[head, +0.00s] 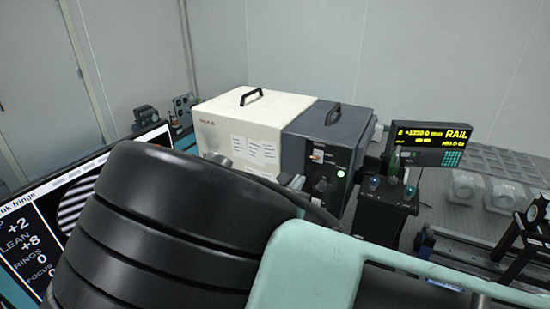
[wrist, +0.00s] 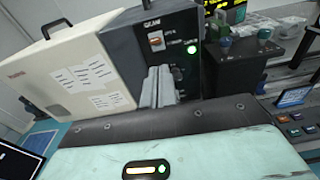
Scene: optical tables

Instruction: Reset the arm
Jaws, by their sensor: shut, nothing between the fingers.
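My gripper (wrist: 159,86) shows in the wrist view as two light grey fingers side by side, shut with nothing between them. They stand out in front of the dark grey front of a two-tone instrument box, just below a red-lit switch and left of a green light. I cannot tell whether the fingertips touch the box. In the head view my arm, black ribbed and mint green, fills the lower middle and hides most of the gripper.
The cream and dark grey instrument box (head: 250,125) stands behind my arm. A monitor (head: 60,205) with fringes is at the left. A black box with knobs (head: 385,212) and a lit RAIL display (head: 431,135) stand to the right. Rails and clear holders lie farther right.

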